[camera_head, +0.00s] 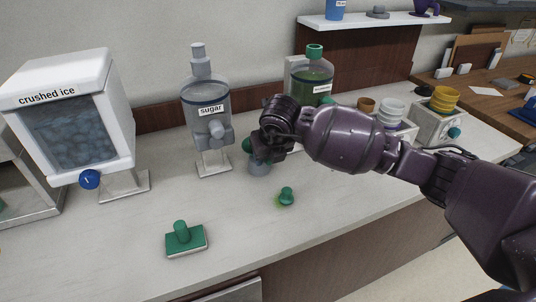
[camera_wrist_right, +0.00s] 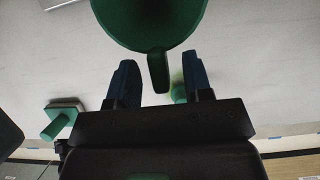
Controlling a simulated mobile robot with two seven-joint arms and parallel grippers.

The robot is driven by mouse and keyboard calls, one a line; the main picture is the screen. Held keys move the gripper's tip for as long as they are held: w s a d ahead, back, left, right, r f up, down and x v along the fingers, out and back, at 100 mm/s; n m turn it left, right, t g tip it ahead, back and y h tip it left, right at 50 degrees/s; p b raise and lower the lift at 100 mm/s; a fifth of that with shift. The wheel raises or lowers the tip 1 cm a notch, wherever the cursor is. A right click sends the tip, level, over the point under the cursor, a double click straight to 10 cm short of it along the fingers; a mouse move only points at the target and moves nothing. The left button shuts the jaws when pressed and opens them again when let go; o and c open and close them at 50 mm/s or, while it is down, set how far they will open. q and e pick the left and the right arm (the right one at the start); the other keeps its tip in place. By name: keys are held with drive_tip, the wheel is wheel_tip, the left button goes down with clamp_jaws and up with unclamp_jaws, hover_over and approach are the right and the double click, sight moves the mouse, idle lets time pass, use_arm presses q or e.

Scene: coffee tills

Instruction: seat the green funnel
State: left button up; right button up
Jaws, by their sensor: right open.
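The green funnel (camera_head: 247,145) shows only as a small green part beside my right gripper in the head view; the gripper hides most of it. A grey cylindrical holder (camera_head: 259,168) stands just below; I cannot tell whether the funnel sits in it. In the right wrist view the funnel's wide green body (camera_wrist_right: 150,22) fills the top, and its handle points down between the fingers. My right gripper (camera_head: 258,153) is open, with a blue-tipped finger on either side of the handle (camera_wrist_right: 158,72) and visible gaps. My left gripper is not in view.
A green knob-like piece (camera_head: 286,197) and a green-topped block (camera_head: 186,240) stand on the front counter. Behind are the crushed ice dispenser (camera_head: 75,125), the sugar dispenser (camera_head: 208,105) and a green bottle (camera_head: 314,75). The front counter is otherwise clear.

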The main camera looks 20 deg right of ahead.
drive_tip(key=v, duration=0.3)
drive_tip(key=shift+r+p, duration=0.35)
drive_tip(key=shift+r, duration=0.05)
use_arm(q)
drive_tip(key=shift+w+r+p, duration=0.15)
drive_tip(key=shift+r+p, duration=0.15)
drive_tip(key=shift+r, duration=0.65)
use_arm(e)
drive_tip(key=v, duration=0.7)
drive_tip(key=shift+s, duration=0.2)
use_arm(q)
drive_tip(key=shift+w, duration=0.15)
